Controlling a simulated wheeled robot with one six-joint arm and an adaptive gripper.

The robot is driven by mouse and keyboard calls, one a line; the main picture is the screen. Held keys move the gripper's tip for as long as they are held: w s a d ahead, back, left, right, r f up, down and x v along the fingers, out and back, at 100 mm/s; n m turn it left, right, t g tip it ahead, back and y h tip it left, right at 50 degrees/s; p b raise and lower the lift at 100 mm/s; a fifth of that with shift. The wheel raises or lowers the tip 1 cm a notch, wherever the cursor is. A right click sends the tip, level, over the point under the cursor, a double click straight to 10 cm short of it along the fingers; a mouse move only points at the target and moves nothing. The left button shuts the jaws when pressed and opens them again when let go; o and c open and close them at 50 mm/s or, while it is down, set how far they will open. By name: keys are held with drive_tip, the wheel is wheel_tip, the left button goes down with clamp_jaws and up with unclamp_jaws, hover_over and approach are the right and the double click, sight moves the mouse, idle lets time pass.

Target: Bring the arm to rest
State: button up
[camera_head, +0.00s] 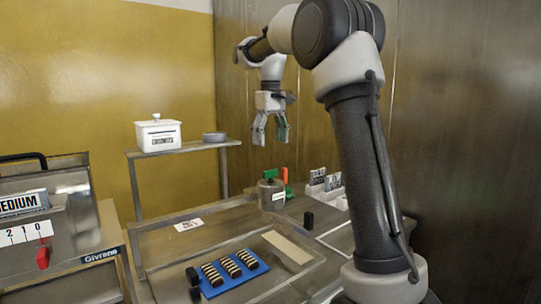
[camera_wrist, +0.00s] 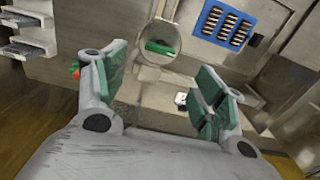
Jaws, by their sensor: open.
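My gripper (camera_head: 270,128) is open and empty, raised in the air above the bench in the head view. Its fingers with green pads show at both sides in the wrist view (camera_wrist: 165,92), with nothing between them. My arm stands at the right and bends over to the left at the top. Below the gripper is a round metal pot (camera_head: 271,194) with a green and an orange part by it. It also shows in the wrist view as a round lid (camera_wrist: 160,42) with a green handle, apart from the fingers.
A blue tray (camera_head: 256,271) holding striped bars lies on the metal bench. A white lidded box (camera_head: 158,134) and a grey bowl (camera_head: 214,136) stand on a back shelf. A machine with a red lever (camera_head: 43,257) is at the left. White holders (camera_head: 322,188) stand at the right.

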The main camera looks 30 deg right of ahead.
drive_tip(key=shift+r, duration=0.95)
drive_tip(key=shift+m, duration=0.5)
drive_tip(key=f, duration=0.4)
drive_tip(key=shift+w+f, duration=0.2)
drive_tip(key=shift+f, duration=0.05)
drive_tip(key=s+f+t, duration=0.2)
drive_tip(key=s+f, duration=0.2)
drive_tip(key=s, duration=1.2)
drive_tip(key=s+a+f+m+t, duration=0.1)
drive_tip(key=s+f, duration=0.3)
drive_tip(key=s, duration=1.3)
drive_tip(key=shift+f+t, duration=0.15)
drive_tip(key=shift+t, duration=0.55)
